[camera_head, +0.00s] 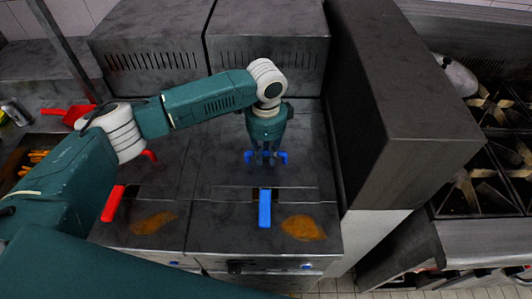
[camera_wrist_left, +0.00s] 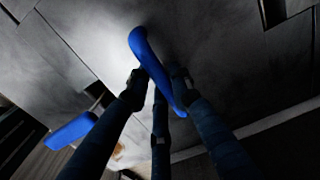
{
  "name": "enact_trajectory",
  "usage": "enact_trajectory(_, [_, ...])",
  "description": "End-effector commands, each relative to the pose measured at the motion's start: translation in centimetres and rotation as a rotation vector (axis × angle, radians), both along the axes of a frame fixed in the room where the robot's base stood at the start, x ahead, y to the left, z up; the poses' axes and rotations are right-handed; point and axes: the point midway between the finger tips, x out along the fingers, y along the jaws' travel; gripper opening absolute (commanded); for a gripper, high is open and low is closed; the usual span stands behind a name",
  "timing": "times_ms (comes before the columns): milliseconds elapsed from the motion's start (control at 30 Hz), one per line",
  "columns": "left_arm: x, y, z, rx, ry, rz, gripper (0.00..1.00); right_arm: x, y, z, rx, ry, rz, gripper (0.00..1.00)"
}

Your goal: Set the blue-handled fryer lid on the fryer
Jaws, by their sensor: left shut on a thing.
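The fryer lid is a dark grey plate (camera_head: 225,172) with a blue handle (camera_head: 282,157). It lies over the right bay of the fryer (camera_head: 215,240), looking flat; I cannot tell if it fully touches. My left gripper (camera_head: 267,160) comes from above and is shut on the blue handle, hiding its middle. In the left wrist view the handle (camera_wrist_left: 143,46) shows between the fingers (camera_wrist_left: 155,85), with the grey plate behind it. A second blue handle (camera_head: 265,208) sticks out at the front of the right bay. My right gripper is not in view.
The left bay has red handles (camera_head: 113,204) and a similar grey cover. Orange-brown patches (camera_head: 303,228) mark the fryer's front. A tall dark cabinet (camera_head: 405,110) stands close at right, then a stove (camera_head: 490,170). Grey boxes (camera_head: 265,50) stand behind.

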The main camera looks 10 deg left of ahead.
Motion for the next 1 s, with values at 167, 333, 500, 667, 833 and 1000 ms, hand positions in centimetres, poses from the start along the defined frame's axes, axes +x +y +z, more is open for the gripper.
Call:
enact_trajectory(167, [0.0,0.0,0.0,0.0,-0.001,0.001,0.29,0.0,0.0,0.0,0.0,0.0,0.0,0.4])
enact_trajectory(333, [0.0,0.0,0.0,0.0,0.0,0.001,0.43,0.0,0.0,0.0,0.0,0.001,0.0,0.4])
enact_trajectory(500, [-0.1,0.1,-0.2,0.001,0.003,0.001,0.43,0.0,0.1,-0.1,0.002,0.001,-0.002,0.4])
enact_trajectory(667, [0.0,0.0,1.0,-0.001,0.0,0.001,0.43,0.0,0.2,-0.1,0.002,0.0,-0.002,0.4])
enact_trajectory(833, [0.0,0.0,4.2,-0.002,-0.004,0.0,0.43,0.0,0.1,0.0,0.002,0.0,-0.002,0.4])
enact_trajectory(1000, [0.0,-0.1,7.9,-0.002,-0.002,0.0,0.43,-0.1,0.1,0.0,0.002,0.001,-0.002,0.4])
